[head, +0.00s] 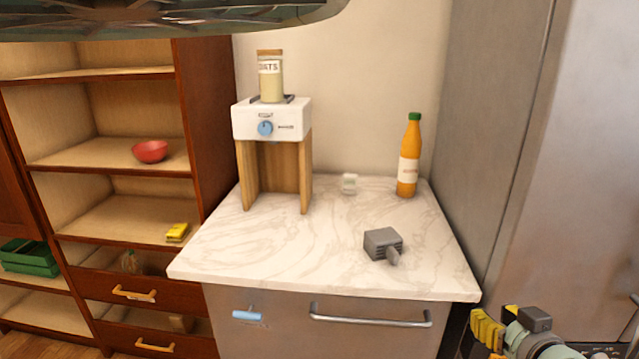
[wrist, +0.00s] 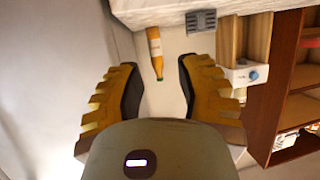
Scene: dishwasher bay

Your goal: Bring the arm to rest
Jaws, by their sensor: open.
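My gripper (head: 490,335) shows at the lower right of the head view, in front of the grey metal panel and to the right of the counter. In the wrist view my gripper (wrist: 158,88) has its two yellow, dark-padded fingers spread wide apart, with nothing between them. The wrist picture is upside down, with the counter at its top. The gripper touches nothing that I can see. Part of my arm is cut off by the head view's lower right edge.
A dishwasher handle (head: 370,317) is below. A tall grey panel (head: 560,180) stands right; shelves (head: 110,155) stand left.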

